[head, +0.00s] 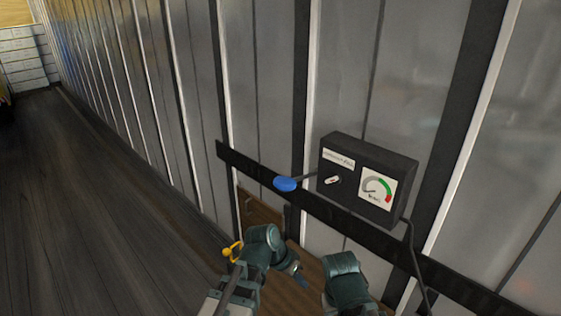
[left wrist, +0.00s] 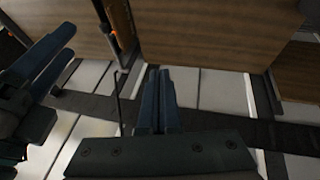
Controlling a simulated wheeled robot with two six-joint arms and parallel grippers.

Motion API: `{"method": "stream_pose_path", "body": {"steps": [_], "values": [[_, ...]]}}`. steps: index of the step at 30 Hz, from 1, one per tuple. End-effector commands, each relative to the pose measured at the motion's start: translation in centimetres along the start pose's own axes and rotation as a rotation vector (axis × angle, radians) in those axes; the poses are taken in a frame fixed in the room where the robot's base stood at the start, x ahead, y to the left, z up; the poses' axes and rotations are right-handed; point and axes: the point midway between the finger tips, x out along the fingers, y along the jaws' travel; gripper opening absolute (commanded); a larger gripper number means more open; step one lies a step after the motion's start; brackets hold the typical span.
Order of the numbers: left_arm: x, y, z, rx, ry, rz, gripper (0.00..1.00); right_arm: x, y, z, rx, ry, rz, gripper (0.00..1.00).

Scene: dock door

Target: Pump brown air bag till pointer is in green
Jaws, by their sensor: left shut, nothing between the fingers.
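A black box (head: 367,175) is mounted on the wall in the head view. Its white gauge (head: 376,190) has a grey, green and red arc; the pointer is too small to read. A blue knob (head: 285,184) sits on a thin rod at the box's left, and a small white switch (head: 333,180) is on its front. My left gripper (head: 302,280) is below the box, apart from it; its blue fingers (left wrist: 160,100) are shut and empty. My right gripper (left wrist: 52,62) shows at the left of the wrist view, its opening unclear. I cannot make out the brown air bag for certain.
A black rail (head: 330,215) runs along the ribbed metal wall. Brown panels (left wrist: 205,35) stand near my left gripper, with a narrow gap between two of them. A small yellow part (head: 232,250) is beside my left arm. The dark wooden floor (head: 90,200) is clear at left.

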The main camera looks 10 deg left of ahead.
Motion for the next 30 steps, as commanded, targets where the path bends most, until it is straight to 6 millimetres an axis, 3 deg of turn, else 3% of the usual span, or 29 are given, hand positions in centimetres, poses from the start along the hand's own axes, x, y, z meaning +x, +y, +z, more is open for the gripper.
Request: {"method": "stream_pose_path", "body": {"steps": [1, 9, 18, 24, 30], "values": [[-2.5, -0.6, -2.0, 0.011, 0.06, 0.015, 0.0, -2.2, 0.2, 0.1, 0.002, 0.0, 0.0, 0.5], [-12.2, -5.0, -9.5, 0.1, 0.414, 0.025, 0.0, -7.9, 0.7, 0.5, 0.013, -0.002, -0.002, 0.5], [-23.1, -11.1, -14.2, 0.151, 0.731, -0.096, 0.0, -12.6, 1.1, 0.8, 0.023, -0.003, -0.003, 0.5], [-26.7, -13.3, -15.1, 0.161, 0.826, -0.159, 0.0, -13.8, 1.2, 0.9, 0.026, -0.003, -0.004, 0.5], [-27.4, -13.9, -15.2, 0.164, 0.849, -0.176, 0.0, -13.9, 1.2, 0.9, 0.026, -0.003, -0.004, 0.5]]}}
